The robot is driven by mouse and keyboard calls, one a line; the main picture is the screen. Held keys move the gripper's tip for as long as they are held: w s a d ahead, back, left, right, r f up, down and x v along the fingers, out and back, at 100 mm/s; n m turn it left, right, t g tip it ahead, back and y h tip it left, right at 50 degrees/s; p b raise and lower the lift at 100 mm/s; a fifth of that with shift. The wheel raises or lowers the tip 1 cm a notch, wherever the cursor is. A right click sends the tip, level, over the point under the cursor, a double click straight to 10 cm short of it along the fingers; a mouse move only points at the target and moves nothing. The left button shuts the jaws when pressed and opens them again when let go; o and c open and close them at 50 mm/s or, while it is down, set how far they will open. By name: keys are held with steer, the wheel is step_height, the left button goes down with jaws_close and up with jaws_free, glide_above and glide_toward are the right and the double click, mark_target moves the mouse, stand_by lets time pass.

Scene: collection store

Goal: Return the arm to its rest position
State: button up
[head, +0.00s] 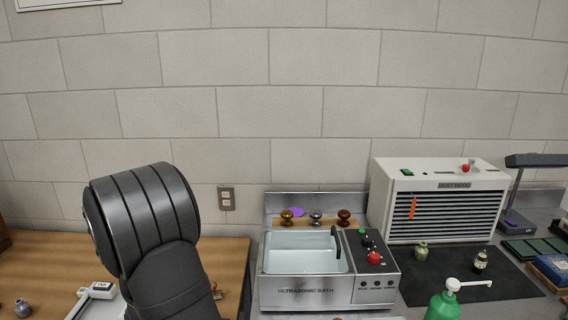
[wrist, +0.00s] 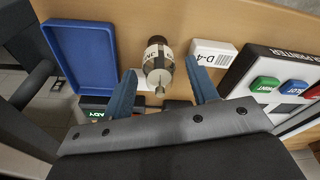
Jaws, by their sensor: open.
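My gripper (wrist: 161,66) shows in the wrist view with its two blue fingers spread apart. A small beige jar with a black-and-white label (wrist: 158,60) appears between or just beyond the fingertips. No finger visibly touches it, but I cannot tell the exact gap. In the head view my dark arm rises at the left, over the wooden table; the gripper itself is hidden there.
The wrist view shows a blue tray (wrist: 80,55), a white D-4 block (wrist: 212,52) and a printer with coloured buttons (wrist: 275,85). The head view shows an ultrasonic bath (head: 308,290), dust hood (head: 440,180) and green pump bottle (head: 442,308).

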step_height(320, 180, up, 12)
steer(key=s, duration=0.2)
steer(key=f, duration=0.4)
steer(key=w+f, duration=0.1)
steer(key=f, duration=0.3)
steer(key=w+f, duration=0.1)
steer(key=f, duration=0.3)
step_height(320, 180, up, 4)
steer(key=shift+r, duration=0.1)
steer(key=w+d+r, duration=0.2)
steer(key=d+r, duration=0.4)
steer(key=d, duration=0.5)
step_height(320, 180, up, 21)
steer(key=w+d+r+m, duration=0.1)
steer(key=w+d+r, duration=0.1)
steer(key=w, duration=0.3)
steer(key=shift+w+d+r+m, duration=0.2)
steer(key=shift+d+m, duration=0.1)
steer(key=shift+d, duration=0.25)
steer(key=shift+s+f, duration=0.1)
